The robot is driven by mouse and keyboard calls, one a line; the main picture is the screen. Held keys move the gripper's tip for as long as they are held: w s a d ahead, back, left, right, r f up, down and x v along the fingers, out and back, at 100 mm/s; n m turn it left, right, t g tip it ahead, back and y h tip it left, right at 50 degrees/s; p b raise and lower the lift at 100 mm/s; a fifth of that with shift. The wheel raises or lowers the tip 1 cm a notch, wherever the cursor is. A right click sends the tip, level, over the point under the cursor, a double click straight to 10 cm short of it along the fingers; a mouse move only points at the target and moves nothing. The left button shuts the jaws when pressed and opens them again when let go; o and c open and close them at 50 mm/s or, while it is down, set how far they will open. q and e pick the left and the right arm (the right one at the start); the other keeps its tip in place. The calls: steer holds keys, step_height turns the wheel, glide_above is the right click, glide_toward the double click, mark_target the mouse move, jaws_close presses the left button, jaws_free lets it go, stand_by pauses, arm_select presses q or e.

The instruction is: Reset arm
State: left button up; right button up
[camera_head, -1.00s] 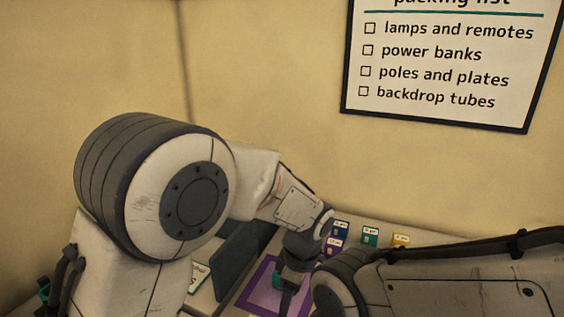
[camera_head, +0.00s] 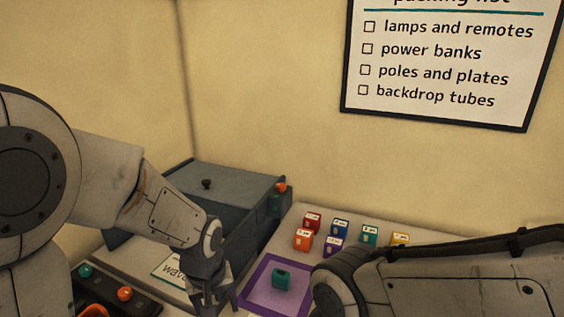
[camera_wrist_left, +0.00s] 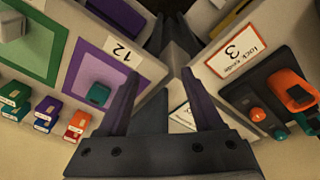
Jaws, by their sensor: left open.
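My left gripper (camera_head: 218,298) is low in the head view, just left of the purple-bordered square. Its two dark fingers show spread apart with nothing between them in the left wrist view (camera_wrist_left: 165,85). A teal block (camera_head: 283,277) lies inside the purple-bordered square (camera_head: 248,296); the block also shows in the left wrist view (camera_wrist_left: 98,95), left of the fingers and apart from them. My right arm comes in from the right in the head view, and its gripper is out of the picture.
A grey lidded box (camera_head: 225,182) with a black knob stands behind my left arm. Several small coloured boxes (camera_head: 303,239) stand beyond the purple square. A dark control panel (camera_head: 108,290) with orange and teal parts lies at lower left. A packing list (camera_head: 440,65) hangs on the wall.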

arm_select(q)
steer(key=s+a+m, duration=0.3)
steer(key=a+m, duration=0.1)
steer(key=a, duration=0.1)
steer(key=s+d+r+m+g, duration=0.1)
steer(key=s+d+r+m, duration=0.2)
steer(key=s+d, duration=0.3)
steer(key=s+d+r+m+h, duration=0.1)
steer(key=s+d+r+m, duration=0.2)
steer(key=s+d, duration=0.4)
steer(key=shift+s+d+m+g+p, duration=0.2)
steer(key=shift+s+m+g+p, duration=0.15)
steer(key=shift+s+m, duration=0.3)
steer(key=shift+w, duration=0.1)
